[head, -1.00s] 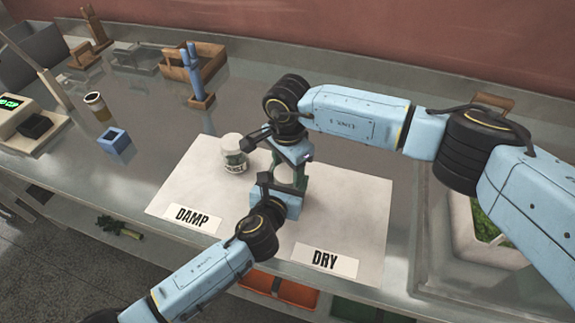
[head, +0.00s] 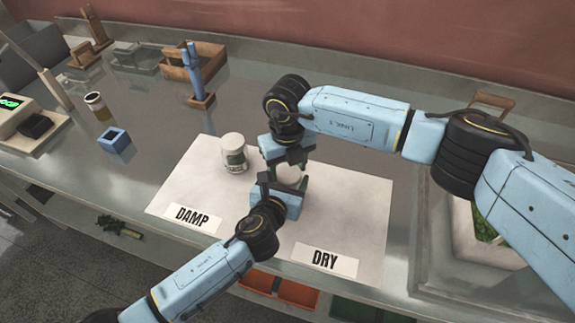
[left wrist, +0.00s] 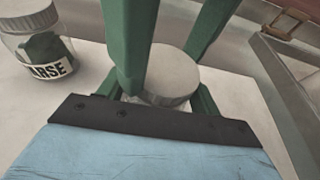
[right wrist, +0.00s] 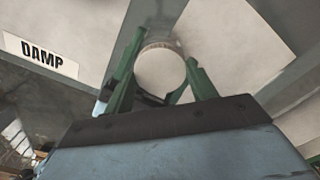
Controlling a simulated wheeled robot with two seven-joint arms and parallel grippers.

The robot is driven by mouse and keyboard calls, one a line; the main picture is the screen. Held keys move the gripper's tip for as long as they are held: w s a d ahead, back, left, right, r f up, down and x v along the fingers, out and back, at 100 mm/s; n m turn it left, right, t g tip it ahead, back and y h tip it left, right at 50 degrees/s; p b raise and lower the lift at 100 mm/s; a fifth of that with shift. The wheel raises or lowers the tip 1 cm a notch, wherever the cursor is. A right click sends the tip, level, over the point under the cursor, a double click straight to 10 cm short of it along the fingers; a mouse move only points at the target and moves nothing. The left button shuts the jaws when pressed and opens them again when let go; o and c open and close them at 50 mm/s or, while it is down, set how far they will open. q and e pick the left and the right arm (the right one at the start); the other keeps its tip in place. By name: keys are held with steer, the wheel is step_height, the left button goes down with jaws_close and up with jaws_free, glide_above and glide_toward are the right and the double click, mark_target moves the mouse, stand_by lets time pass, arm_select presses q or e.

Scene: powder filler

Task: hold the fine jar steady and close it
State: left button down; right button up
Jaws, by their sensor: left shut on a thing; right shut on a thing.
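The fine jar (head: 290,174) stands on the mat between my two grippers; its label is hidden. In the left wrist view its clear glass (left wrist: 152,99) shows low down, under a pale round lid (left wrist: 166,72). My left gripper (left wrist: 163,97) is shut around the jar body from the side. My right gripper (right wrist: 163,74) comes from above and is shut on the lid, which fills the space between its green fingers in the right wrist view. The lid sits level on the jar; I cannot tell how tightly it is seated.
The coarse jar (head: 234,153), white-lidded, stands close by on the white mat (head: 350,210), behind the DAMP label (head: 192,217). The DRY label (head: 325,260) lies at the front. A blue cup (head: 117,146), an amber jar (head: 97,105) and a scale (head: 30,125) stand left.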

steer(key=shift+m, duration=0.3)
steer(key=o, duration=1.1)
steer(key=shift+s, duration=0.1)
steer(key=shift+a, duration=0.1)
steer(key=shift+r, duration=2.25)
steer(key=shift+c, duration=0.5)
